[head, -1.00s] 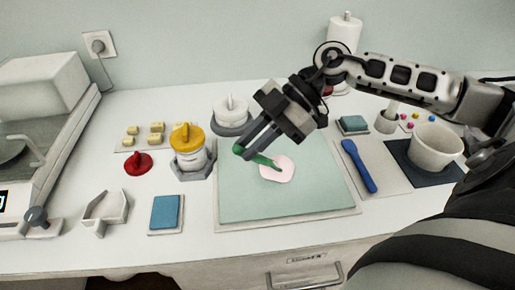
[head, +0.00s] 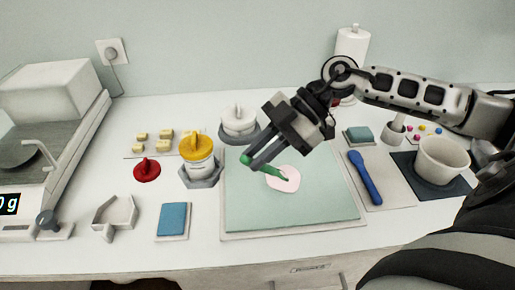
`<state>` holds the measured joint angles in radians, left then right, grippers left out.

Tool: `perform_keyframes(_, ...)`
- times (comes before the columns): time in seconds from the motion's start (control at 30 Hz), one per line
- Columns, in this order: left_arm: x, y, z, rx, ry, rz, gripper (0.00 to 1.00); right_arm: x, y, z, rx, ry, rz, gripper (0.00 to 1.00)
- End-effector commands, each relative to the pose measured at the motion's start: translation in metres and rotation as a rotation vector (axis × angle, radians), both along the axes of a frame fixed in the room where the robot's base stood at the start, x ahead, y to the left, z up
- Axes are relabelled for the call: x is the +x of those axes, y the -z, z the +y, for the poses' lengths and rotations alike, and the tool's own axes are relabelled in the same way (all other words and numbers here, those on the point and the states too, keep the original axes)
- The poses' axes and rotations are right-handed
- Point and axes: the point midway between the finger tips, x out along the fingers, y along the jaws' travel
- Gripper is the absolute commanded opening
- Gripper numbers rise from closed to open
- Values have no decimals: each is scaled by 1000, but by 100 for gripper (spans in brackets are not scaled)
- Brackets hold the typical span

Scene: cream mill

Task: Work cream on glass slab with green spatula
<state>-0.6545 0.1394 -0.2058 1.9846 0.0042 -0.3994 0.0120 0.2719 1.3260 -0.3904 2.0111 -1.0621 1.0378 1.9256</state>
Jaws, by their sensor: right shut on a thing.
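The pale green glass slab (head: 290,217) lies on the white bench in the middle of the head view. A round pale pink patch of cream (head: 287,184) lies on it, right of the slab's middle line. My right gripper (head: 252,163) is over the slab's far left part, shut on the green spatula (head: 266,169). The spatula slants down to the right, and its tip is over the cream. I cannot tell whether the tip presses on it. The gripper hides part of the spatula's handle. My left gripper is not in view.
A blue spatula (head: 365,178) lies on a pale mat right of the slab. A white mortar (head: 440,160) stands on a dark mat farther right. Left are a yellow-lidded jar (head: 198,158), a blue pad (head: 173,220), a red lid (head: 147,169) and a balance (head: 40,140). A white-lidded jar (head: 239,120) stands behind.

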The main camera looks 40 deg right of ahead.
Motion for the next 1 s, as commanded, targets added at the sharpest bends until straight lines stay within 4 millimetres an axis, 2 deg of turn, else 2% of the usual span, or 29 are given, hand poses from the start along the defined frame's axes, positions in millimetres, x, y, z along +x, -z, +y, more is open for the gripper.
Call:
perform_keyframes(0.23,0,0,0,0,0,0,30,0,-4,0,0,0,-2,0)
perform_keyframes(1.0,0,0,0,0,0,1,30,0,-56,0,0,-1,-3,0)
